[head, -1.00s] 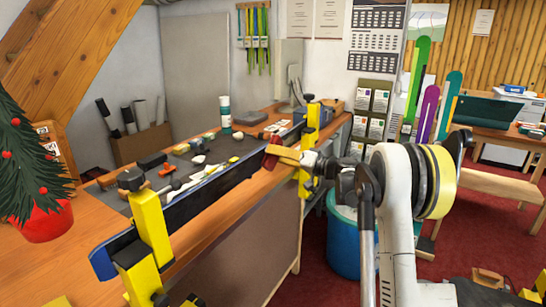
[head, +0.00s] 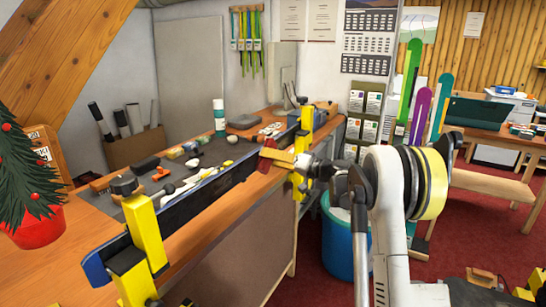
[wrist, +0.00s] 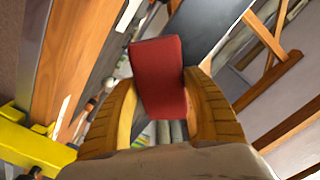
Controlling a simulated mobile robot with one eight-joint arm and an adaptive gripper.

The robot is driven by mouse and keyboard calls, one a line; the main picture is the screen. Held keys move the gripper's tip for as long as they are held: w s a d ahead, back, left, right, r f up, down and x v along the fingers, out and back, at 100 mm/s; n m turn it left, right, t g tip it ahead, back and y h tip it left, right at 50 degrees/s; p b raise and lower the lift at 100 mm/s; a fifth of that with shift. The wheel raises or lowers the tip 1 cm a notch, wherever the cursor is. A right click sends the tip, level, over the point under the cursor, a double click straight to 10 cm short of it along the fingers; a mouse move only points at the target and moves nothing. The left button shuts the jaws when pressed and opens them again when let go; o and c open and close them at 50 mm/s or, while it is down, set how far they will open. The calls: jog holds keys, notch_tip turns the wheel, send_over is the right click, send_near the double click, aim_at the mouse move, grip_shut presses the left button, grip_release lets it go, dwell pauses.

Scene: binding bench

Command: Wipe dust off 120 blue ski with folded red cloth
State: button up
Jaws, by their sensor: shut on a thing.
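The ski (head: 190,207) is long and dark with a blue tip at the near left. It is held on edge in yellow clamps along the bench front. The folded red cloth (wrist: 158,75) is a small red block between the yellow fingers of my gripper (wrist: 160,100) in the wrist view. In the head view my gripper (head: 280,158) is shut on the cloth, near the far end of the ski by the far clamp. I cannot tell whether the cloth touches the ski. No dust can be made out at this size.
Yellow clamps (head: 147,235) stand at the near end, and another yellow clamp (head: 303,140) at the far end, close to my gripper. Tools and a bottle (head: 219,117) lie or stand on the bench mat. A blue bin (head: 343,243) stands on the floor below.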

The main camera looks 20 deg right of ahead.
aim_at(222, 185)
jog(key=shift+s+a+b, duration=0.15)
jog(key=shift+s+a, duration=2.05)
jog(key=shift+a, duration=0.85)
jog(key=shift+s+a+b, duration=0.2)
jog(key=shift+s+a, duration=2.05)
jog(key=shift+a, duration=0.8)
jog(key=shift+s+a+b, duration=0.15)
jog(key=shift+s+a, duration=2.05)
jog(key=shift+a, duration=0.85)
jog(key=v, duration=0.6)
jog(key=shift+d, duration=0.1)
jog(key=v, duration=0.3)
jog(key=shift+f, duration=0.1)
